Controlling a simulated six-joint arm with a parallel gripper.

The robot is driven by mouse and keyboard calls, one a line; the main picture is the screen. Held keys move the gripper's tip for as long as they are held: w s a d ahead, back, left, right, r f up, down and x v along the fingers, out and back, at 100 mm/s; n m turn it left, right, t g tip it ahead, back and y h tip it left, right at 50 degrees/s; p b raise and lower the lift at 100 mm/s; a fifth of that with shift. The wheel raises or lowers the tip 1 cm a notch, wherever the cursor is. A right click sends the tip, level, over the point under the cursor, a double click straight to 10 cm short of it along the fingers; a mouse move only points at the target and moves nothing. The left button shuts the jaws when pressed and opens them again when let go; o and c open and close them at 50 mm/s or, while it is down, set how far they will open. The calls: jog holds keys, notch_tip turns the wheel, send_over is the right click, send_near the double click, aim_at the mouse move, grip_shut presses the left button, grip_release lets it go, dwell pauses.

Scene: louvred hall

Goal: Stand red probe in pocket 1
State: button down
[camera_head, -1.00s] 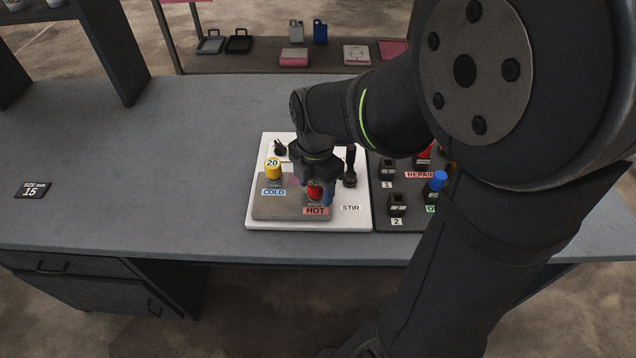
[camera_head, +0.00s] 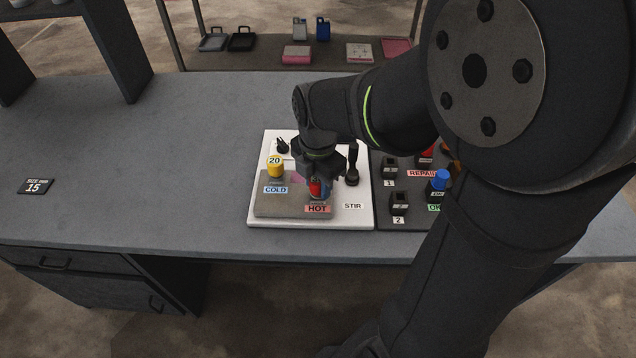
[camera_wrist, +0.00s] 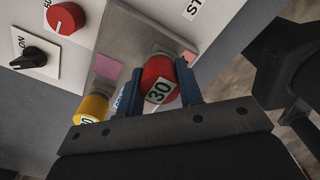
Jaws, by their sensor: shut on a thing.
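The red probe (camera_head: 316,187), marked 30 in the wrist view (camera_wrist: 158,82), stands at the HOT label (camera_head: 317,209) on the grey block of the white board. My gripper (camera_wrist: 160,90) is shut on it, with a blue finger on each side. In the head view my gripper (camera_head: 317,186) points down over it and hides part of it. The probe's lower end is hidden, so I cannot tell whether it is raised. Pocket 1 (camera_head: 389,167) is a black holder beside a "1" label on the dark board to the right.
A yellow piece marked 20 (camera_head: 275,166) stands at COLD, left of my gripper. A black upright handle (camera_head: 352,166) is close on the right. Pocket 2 (camera_head: 399,203) looks empty. A blue-topped piece (camera_head: 441,180) stands near the OK label. The table's left side is mostly clear.

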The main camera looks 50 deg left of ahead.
jog(key=shift+r, duration=4.9)
jog(key=w+d+m, duration=0.1)
jog(key=w+m, duration=0.2)
jog(key=w, duration=0.7)
jog(key=r+m, duration=0.1)
jog(key=m, duration=0.2)
send_over(389, 167)
jog(key=w, duration=0.2)
notch_tip(389, 167, down, 7)
jog(key=shift+s+a, duration=0.2)
jog(key=shift+a, duration=0.25)
jog(key=shift+f, duration=1.8)
